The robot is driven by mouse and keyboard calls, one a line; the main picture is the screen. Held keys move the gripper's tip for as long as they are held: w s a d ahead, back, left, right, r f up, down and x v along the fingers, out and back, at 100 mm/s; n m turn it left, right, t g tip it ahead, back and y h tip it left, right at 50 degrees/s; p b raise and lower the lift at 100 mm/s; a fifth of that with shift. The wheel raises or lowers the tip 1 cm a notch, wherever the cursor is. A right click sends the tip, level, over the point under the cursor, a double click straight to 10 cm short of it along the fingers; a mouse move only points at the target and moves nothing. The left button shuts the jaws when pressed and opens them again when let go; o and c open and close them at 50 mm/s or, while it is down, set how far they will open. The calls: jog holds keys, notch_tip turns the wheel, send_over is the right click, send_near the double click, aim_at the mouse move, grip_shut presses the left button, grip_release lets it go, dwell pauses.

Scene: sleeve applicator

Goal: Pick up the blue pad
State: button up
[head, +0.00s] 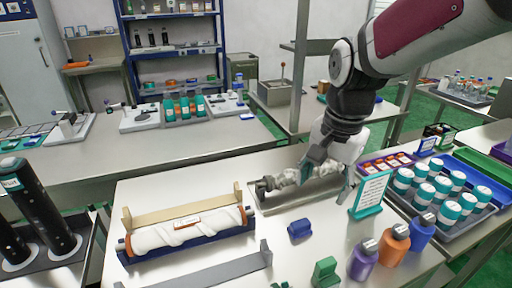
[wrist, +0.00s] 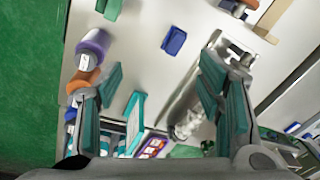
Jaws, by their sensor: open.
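The blue pad (head: 299,230) is a small dark blue block lying on the white table, right of the wrapped white roll. It also shows in the wrist view (wrist: 174,41), near the top middle, beyond and between the fingertips. My gripper (head: 328,180) is above the table, over the grey trough behind the pad. Its teal-lined fingers are spread wide in the wrist view (wrist: 160,80), with nothing held between them. The pad is apart from both fingers and fully in sight.
A green block (head: 325,272) and purple, orange and blue bottles (head: 395,243) stand in front and to the right. A teal-framed sign (head: 370,194) stands close to my gripper. A tray of white jars (head: 408,207) is at the right. The table around the pad is clear.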

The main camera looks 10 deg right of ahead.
jog(key=w+f+m+g, duration=0.1)
jog(key=w+f+m, duration=0.4)
jog(key=w+f, duration=0.25)
send_over(301, 223)
jog(key=f, duration=0.8)
jog(key=shift+s+f, duration=0.2)
jog(key=shift+w+f, duration=0.15)
jog(key=shift+f, duration=1.25)
jog(key=shift+w+f, duration=0.1)
jog(key=shift+f, duration=1.3)
jog(key=shift+c, duration=0.6)
jog(key=c, duration=1.1)
